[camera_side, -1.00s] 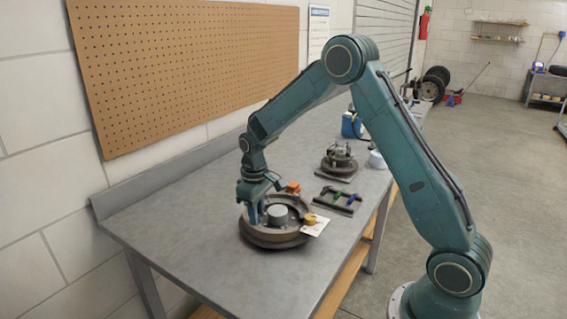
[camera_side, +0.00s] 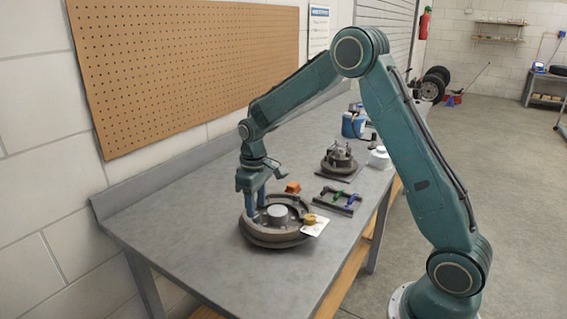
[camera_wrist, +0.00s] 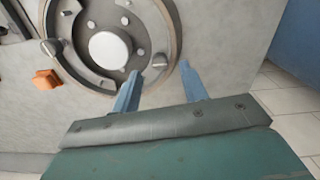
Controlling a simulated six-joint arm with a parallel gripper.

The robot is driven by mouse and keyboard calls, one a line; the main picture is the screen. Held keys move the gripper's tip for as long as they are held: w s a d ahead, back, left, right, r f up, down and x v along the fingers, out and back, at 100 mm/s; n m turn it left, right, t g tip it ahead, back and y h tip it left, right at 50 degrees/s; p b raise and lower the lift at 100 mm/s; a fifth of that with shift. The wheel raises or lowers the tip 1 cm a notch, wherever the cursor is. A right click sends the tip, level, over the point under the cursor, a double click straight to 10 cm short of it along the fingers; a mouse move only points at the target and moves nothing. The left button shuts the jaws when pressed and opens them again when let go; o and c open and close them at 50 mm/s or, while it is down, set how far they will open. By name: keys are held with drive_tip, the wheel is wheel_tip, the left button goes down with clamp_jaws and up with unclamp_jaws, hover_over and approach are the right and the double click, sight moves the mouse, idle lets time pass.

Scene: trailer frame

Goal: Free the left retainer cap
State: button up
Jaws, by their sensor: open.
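A round brake drum assembly (camera_side: 275,240) lies on the bench, with a light grey hub (camera_side: 278,212) at its centre. It also shows in the wrist view, where the hub (camera_wrist: 110,50) is pale and round. My gripper (camera_side: 256,208) is over the left part of the drum, with its blue fingers pointing down. In the wrist view my gripper (camera_wrist: 159,68) is open, and a small grey slotted cap (camera_wrist: 159,61) appears between the fingertips, inside the drum rim. I cannot tell the height gap between them. A second similar cap (camera_wrist: 52,46) sits across the hub.
An orange block (camera_side: 293,187) lies behind the drum. A brass-coloured round piece (camera_side: 310,218) and a white card (camera_side: 316,227) are at its right. A dark rack with coloured handles (camera_side: 336,198) and a hub on a plate (camera_side: 339,162) stand further back. The bench front-left is clear.

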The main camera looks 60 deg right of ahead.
sight(257, 216)
wheel_tip(257, 216, up, 11)
drive_tip(key=shift+f, duration=0.15)
idle(0.6)
drive_tip(key=s+a+r+t, duration=0.1)
drive_tip(key=s+a+r, duration=0.1)
drive_tip(key=s+r, duration=0.35)
drive_tip(key=s+a+r+t, duration=0.2)
drive_tip(key=s+a+r, duration=0.1)
drive_tip(key=s, duration=0.5)
drive_tip(key=s+a+t, duration=0.1)
drive_tip(key=s, duration=0.6)
drive_tip(key=s+a+f+m+t, duration=0.1)
drive_tip(key=s, duration=0.7)
drive_tip(key=shift+a+f+m+t, duration=0.25)
drive_tip(key=shift+f+m+t, duration=0.05)
